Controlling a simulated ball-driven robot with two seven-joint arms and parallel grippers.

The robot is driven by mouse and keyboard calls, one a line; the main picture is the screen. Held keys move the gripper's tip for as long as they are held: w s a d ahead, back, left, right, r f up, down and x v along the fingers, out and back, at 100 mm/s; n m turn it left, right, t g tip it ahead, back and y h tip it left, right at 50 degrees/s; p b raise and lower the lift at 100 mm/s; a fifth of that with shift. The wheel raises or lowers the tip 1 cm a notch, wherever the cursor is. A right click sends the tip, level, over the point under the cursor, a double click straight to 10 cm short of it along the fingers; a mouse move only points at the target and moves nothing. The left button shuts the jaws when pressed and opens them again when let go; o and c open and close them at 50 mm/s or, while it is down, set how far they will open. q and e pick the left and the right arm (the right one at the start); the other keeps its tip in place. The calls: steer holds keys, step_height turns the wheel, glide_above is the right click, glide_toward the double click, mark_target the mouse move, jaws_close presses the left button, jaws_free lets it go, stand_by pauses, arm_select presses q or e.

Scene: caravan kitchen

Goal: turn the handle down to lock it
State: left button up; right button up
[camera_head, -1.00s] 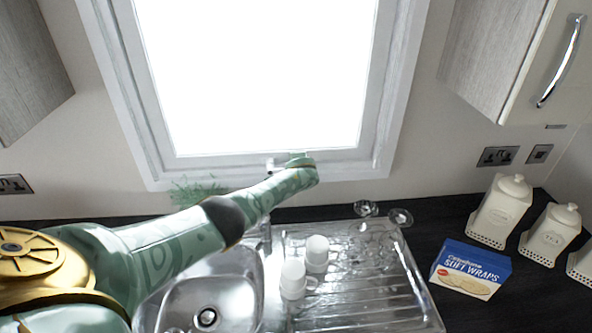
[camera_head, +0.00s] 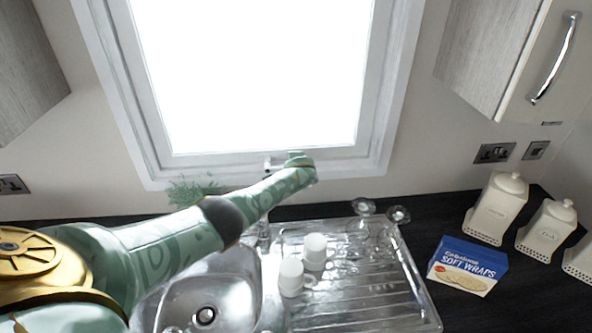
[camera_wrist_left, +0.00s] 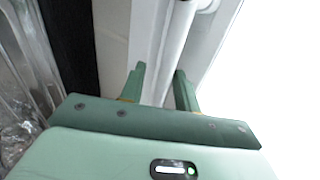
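The window (camera_head: 265,152) has a pale grey frame, with a small whitish handle (camera_head: 268,164) at its lower edge in the head view. My left arm reaches across the sink to the sill, and my left gripper (camera_head: 300,160) is at the frame's lower edge, just right of the handle; its fingers are hard to make out there. In the left wrist view the two green fingers (camera_wrist_left: 160,88) stand apart. A white bar (camera_wrist_left: 178,32), perhaps the handle or part of the frame, runs up beyond the gap between them. Contact cannot be told. My right gripper is out of view.
Below are a steel sink (camera_head: 210,290) and a ribbed drainer (camera_head: 375,300) with white cups (camera_head: 303,265) and glasses (camera_head: 372,235). A wraps box (camera_head: 467,266) and white canisters (camera_head: 497,208) stand right. A plant (camera_head: 190,190) is near the arm. Cupboards flank the window.

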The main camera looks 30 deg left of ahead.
arm_select(q)
steer(key=p+v, duration=0.5)
steer(key=v, duration=1.1)
steer(key=shift+p, duration=0.4)
